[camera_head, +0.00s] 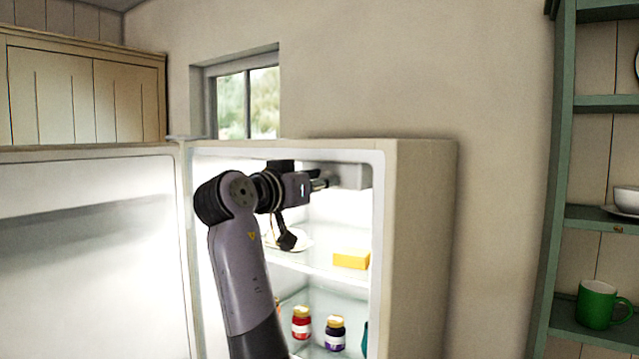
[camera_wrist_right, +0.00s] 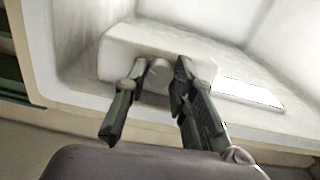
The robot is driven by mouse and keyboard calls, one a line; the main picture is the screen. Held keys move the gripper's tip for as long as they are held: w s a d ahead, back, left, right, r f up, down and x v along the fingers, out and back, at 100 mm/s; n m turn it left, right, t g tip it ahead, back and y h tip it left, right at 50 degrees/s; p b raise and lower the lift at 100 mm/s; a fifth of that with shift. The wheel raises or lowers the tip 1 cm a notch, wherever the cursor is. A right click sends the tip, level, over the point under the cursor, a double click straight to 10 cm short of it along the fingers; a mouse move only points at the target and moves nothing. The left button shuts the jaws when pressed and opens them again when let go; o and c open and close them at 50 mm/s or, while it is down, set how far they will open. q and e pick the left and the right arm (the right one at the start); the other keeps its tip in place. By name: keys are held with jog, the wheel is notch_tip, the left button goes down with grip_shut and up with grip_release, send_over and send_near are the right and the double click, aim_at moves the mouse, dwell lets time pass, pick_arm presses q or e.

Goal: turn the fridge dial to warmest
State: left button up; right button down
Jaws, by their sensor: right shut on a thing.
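The fridge (camera_head: 425,250) stands open, with a pale thermostat housing (camera_head: 352,176) at the upper right of its interior. The housing also shows in the right wrist view (camera_wrist_right: 125,60). There the round grey dial (camera_wrist_right: 157,76) sits on the housing's front, between the two fingers of my right gripper (camera_wrist_right: 160,72). In the head view my right gripper (camera_head: 321,181) reaches sideways to the housing, and the dial is hidden there. The right gripper is shut on the dial. A pointer mark on the dial is too small to read. My left gripper is not in view.
The open fridge door (camera_head: 90,250) fills the left. Below my gripper, a yellow block (camera_head: 351,259) and a white plate (camera_head: 292,241) are on a shelf. A red jar (camera_head: 301,322) and a dark jar (camera_head: 335,333) stand lower. A green shelf unit (camera_head: 560,190) is at right.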

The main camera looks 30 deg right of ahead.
jog(key=n, duration=2.3)
jog(key=shift+r, duration=0.15)
jog(key=shift+n, duration=0.4)
jog(key=c, duration=1.3)
grip_release()
jog(key=shift+c, duration=0.2)
jog(key=shift+a, duration=0.1)
jog(key=v, duration=0.8)
